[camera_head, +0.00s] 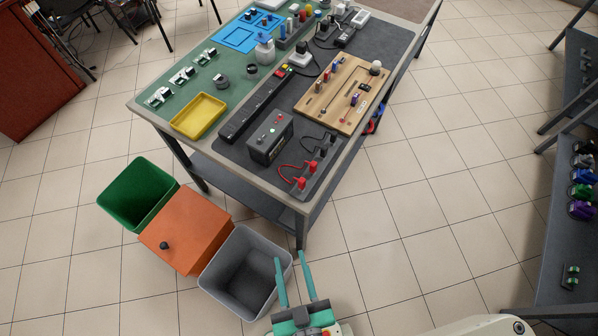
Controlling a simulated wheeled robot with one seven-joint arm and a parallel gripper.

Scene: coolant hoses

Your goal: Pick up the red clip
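A red cable (285,177) lies at the near right end of the workbench (216,162), on a dark mat. Two small red clips, one (301,183) nearer the bench edge and another (312,167) just behind it, show at the cable's ends. Which one is the task's red clip, I cannot tell. My gripper (292,262) has two teal fingers spread apart with nothing between them. It is at the bottom middle of the view, below the bench's near corner in the picture and apart from the clips.
Black clips (323,153) on a black cable lie behind the red ones. A black battery box (270,139) stands left of them, and a wooden board (341,97) lies farther back. Green (118,205), orange (206,228) and grey (211,284) bins stand on the floor.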

